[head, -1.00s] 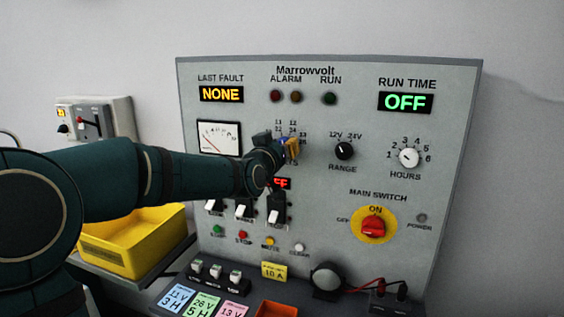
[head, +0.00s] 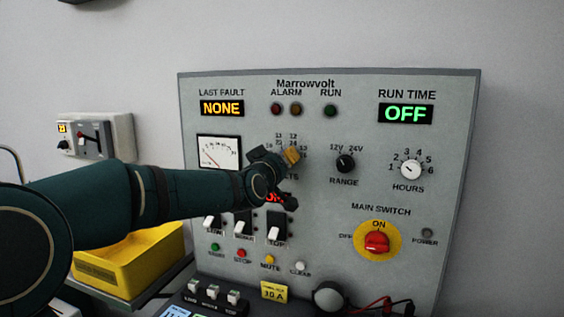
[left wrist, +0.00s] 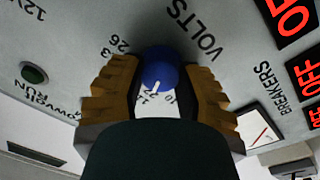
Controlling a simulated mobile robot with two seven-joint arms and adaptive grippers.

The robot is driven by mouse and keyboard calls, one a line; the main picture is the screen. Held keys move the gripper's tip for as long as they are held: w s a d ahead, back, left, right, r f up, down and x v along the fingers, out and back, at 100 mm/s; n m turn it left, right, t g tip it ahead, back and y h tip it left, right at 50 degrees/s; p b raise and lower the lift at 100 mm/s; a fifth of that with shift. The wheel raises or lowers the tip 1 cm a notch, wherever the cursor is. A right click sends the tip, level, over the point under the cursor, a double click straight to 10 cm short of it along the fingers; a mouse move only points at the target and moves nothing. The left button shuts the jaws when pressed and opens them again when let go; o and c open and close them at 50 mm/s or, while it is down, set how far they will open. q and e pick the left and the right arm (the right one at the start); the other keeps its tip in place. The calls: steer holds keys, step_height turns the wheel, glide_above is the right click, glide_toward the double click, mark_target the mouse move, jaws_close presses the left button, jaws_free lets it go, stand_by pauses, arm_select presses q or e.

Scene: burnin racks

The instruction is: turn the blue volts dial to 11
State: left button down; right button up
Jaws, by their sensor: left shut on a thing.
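The blue volts dial (left wrist: 158,68) sits between the tan finger pads of my left gripper (head: 275,156) in the left wrist view. The gripper is shut on the dial. The dial's white pointer mark is at its lower edge in that view, towards small numbers including 11 and 10; the exact number it meets is partly covered. In the head view the gripper and wrist hide the dial, and only some of its scale numbers show above the fingers. My right gripper is not in view.
The grey Marrowvolt panel (head: 330,115) also carries a black range knob (head: 345,162), a white hours knob (head: 410,169) and a red main switch (head: 377,242). Breaker switches (head: 241,226) are below my wrist. A yellow bin (head: 105,268) stands at left.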

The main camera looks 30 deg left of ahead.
arm_select(q)
steer(key=shift+r, duration=0.2)
steer(key=c, duration=0.5)
jaws_free()
steer(key=shift+a+f, duration=0.1)
steer(key=shift+c, duration=0.2)
steer(key=s+d, duration=0.2)
steer(key=s, duration=0.9)
steer(key=shift+s+d+f, duration=0.2)
steer(key=shift+s+f, duration=0.1)
steer(key=shift+s, duration=0.05)
